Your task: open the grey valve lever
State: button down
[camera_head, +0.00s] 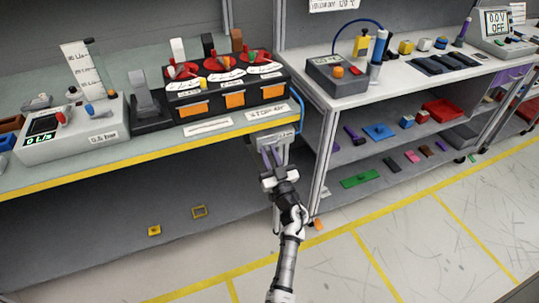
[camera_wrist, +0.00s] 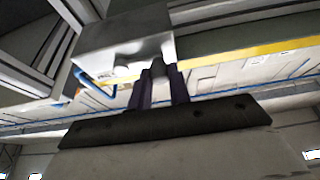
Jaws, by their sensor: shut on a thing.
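A grey valve box (camera_head: 272,137) hangs at the bench's front edge, below a white label that seems to read "STOP AIR". In the wrist view the box (camera_wrist: 115,48) is large and pale, above my fingers. My gripper (camera_head: 270,157) reaches up to it from below. In the wrist view its two dark fingers (camera_wrist: 161,90) are shut around a narrow grey piece, which appears to be the valve lever (camera_wrist: 158,69). The fingers and box hide most of the lever, so its exact angle cannot be told.
A blue hose (camera_head: 299,108) runs beside the valve box. A metal bench post (camera_head: 325,165) stands close on the right. The yellow-edged bench top (camera_head: 150,150) carries a white console (camera_head: 70,130) and a black gauge panel (camera_head: 225,95).

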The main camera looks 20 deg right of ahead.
jog(key=shift+f+n, duration=0.15)
jog(key=shift+n, duration=0.25)
jog(key=d+f+n+g+y+b, duration=0.1)
jog(key=d+f+n+g+y, duration=0.1)
jog(key=n, duration=0.8)
jog(key=d+f+n+g+y+b, duration=0.2)
jog(key=d+n+g+y, duration=0.1)
jog(key=n, duration=0.8)
jog(key=shift+d+f+n+g+y, duration=0.25)
jog(key=shift+g+y, duration=0.25)
jog(key=shift+y, duration=0.3)
jog(key=shift+w+r, duration=0.1)
jog(key=c, duration=1.3)
grip_release()
